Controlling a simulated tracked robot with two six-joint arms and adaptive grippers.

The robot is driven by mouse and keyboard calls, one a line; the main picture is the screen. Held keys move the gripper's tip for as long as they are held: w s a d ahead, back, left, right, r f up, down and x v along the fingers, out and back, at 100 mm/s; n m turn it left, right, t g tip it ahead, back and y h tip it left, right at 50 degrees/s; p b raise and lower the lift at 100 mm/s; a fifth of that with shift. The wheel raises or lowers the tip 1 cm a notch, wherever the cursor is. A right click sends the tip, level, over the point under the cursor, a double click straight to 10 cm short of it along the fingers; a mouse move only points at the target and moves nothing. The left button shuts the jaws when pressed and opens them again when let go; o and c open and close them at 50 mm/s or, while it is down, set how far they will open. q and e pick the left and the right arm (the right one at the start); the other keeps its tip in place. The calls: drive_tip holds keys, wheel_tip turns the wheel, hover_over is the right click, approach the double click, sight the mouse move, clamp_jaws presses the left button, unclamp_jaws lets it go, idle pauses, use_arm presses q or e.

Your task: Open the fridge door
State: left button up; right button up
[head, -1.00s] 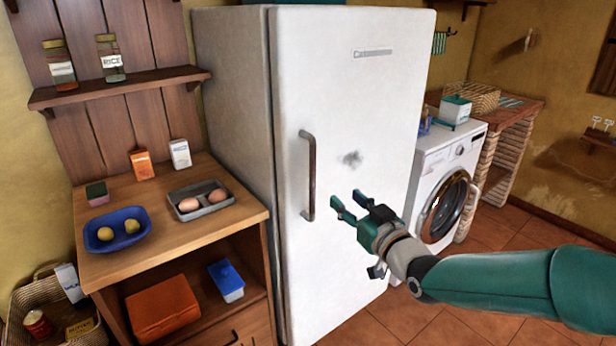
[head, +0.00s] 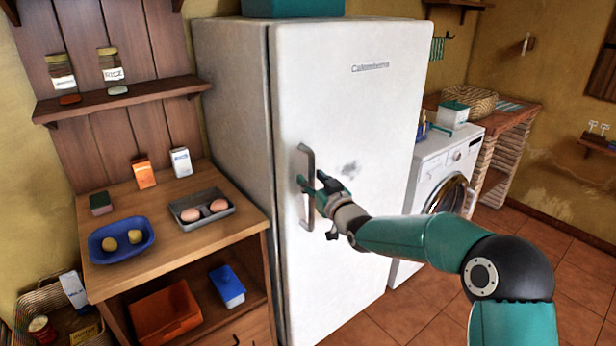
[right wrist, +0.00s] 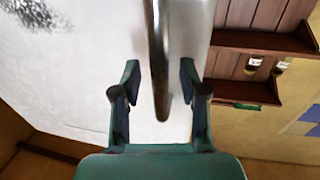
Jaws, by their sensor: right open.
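The white fridge (head: 352,95) stands in the middle of the head view, and its door is closed. A vertical metal handle (head: 308,160) is on the left side of the door. My right gripper (head: 304,188) is at the handle, at about its middle height. In the right wrist view the handle (right wrist: 158,60) runs between the two open fingers of the gripper (right wrist: 160,85), with a gap on each side. My left gripper is not in view.
Left of the fridge is a wooden counter (head: 180,265) with a blue bowl (head: 96,243) and an egg tray (head: 190,222). A washing machine (head: 425,175) stands right of the fridge. Tiled floor (head: 420,312) is open in front.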

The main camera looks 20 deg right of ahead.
drive_tip(key=shift+w, duration=0.35)
drive_tip(key=shift+c, duration=0.3)
clamp_jaws()
